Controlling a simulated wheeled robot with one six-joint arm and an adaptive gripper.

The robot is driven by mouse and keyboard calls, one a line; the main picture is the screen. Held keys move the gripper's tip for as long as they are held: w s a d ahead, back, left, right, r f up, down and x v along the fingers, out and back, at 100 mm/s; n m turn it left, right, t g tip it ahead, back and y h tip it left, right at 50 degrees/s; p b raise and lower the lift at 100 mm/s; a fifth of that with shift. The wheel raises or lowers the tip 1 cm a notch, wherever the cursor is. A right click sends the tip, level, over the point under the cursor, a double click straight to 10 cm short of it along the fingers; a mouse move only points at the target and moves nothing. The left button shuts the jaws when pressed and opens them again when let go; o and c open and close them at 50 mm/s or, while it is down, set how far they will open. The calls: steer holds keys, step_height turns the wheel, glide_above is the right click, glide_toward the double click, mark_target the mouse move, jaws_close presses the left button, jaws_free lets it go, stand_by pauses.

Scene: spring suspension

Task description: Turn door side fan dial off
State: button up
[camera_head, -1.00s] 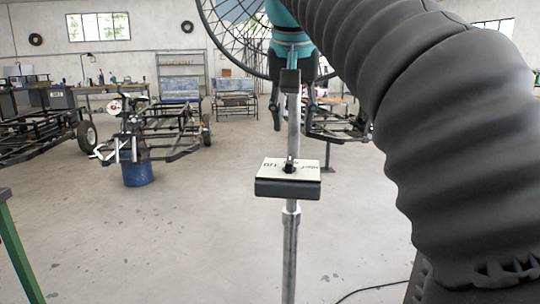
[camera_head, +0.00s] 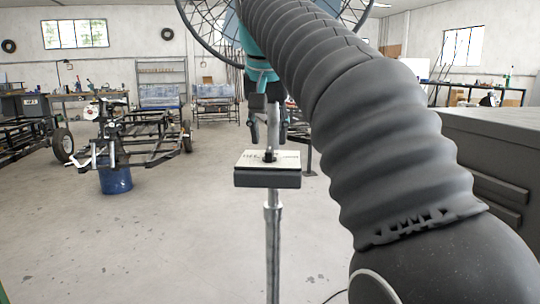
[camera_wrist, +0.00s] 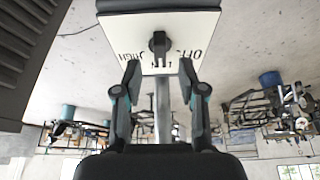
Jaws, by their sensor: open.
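The fan control box (camera_head: 267,179) is a dark box with a pale labelled top plate, mounted on a grey pole (camera_head: 273,240). Its black dial (camera_head: 269,156) stands at the middle of the plate; the dial also shows in the wrist view (camera_wrist: 159,43). Lettering with OFF is on the plate, but I cannot tell where the dial points. My gripper (camera_head: 266,138) is just above and behind the plate in the head view. In the wrist view my gripper (camera_wrist: 159,72) is open and empty, its fingertips apart at the plate's lower edge, short of the dial.
The large fan cage (camera_head: 195,28) is above, partly hidden by my arm. A grey cabinet (camera_head: 500,160) stands at the right. Vehicle frames and a blue drum (camera_head: 115,178) are at the left. The floor around the pole is clear.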

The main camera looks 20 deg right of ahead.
mark_target(269, 149)
steer(key=shift+b+x, duration=0.4)
steer(key=shift+x, duration=1.45)
jaws_close()
